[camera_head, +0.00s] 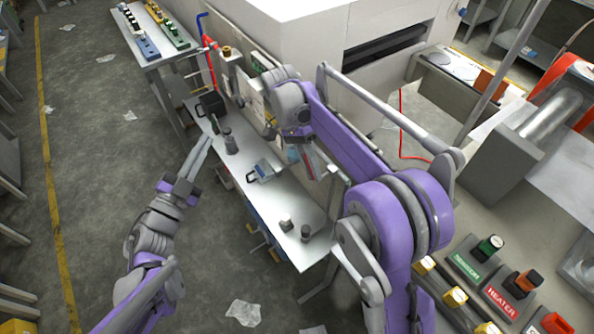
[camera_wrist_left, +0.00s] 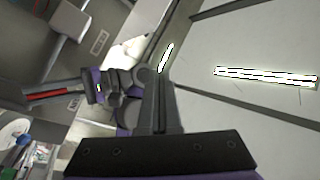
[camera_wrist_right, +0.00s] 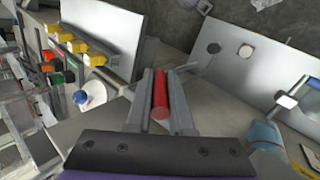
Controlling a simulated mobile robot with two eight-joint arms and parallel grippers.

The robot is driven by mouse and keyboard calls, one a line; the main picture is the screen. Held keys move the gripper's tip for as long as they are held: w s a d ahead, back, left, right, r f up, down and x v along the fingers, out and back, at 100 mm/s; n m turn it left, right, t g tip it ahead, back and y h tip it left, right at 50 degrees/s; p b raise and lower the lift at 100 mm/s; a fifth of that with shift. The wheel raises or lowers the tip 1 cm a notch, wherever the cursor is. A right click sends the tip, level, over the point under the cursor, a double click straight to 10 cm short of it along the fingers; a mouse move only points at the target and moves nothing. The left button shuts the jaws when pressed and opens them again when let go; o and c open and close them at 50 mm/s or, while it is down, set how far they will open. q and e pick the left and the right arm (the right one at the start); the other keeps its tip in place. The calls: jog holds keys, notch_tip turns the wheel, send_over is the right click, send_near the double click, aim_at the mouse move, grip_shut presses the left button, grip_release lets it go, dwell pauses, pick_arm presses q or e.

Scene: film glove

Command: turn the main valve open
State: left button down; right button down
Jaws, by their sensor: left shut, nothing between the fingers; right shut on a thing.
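My right gripper (camera_wrist_right: 160,100) is shut on a red bar-shaped handle (camera_wrist_right: 160,93), which lies lengthwise between its fingers in the right wrist view. In the head view this gripper (camera_head: 312,160) is over the back part of the narrow metal bench, partly hidden by my own arm. The left wrist view also shows the red handle (camera_wrist_left: 48,94) between its fingers. I cannot tell whether the handle is joined to a valve body. My left gripper (camera_head: 206,142) is shut and empty, left of the bench; its closed fingers (camera_wrist_left: 160,90) show in the left wrist view.
The narrow bench (camera_head: 290,215) carries a dark cylinder (camera_head: 230,142), a blue-grey device (camera_head: 263,170) and small grey parts. Red piping (camera_head: 210,62) stands beyond its far end. A control panel with a HEATER label (camera_head: 500,300) is at the lower right. The left floor is mostly clear.

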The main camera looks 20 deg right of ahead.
pick_arm(q)
jog(key=s+d+f+m+g+h, duration=0.6)
jog(key=s+d+f+m+g, duration=0.35)
jog(key=g, duration=0.35)
jog(key=w+d+m, duration=0.1)
jog(key=w+d, duration=0.4)
jog(key=d, duration=0.5)
jog(key=shift+f, duration=0.15)
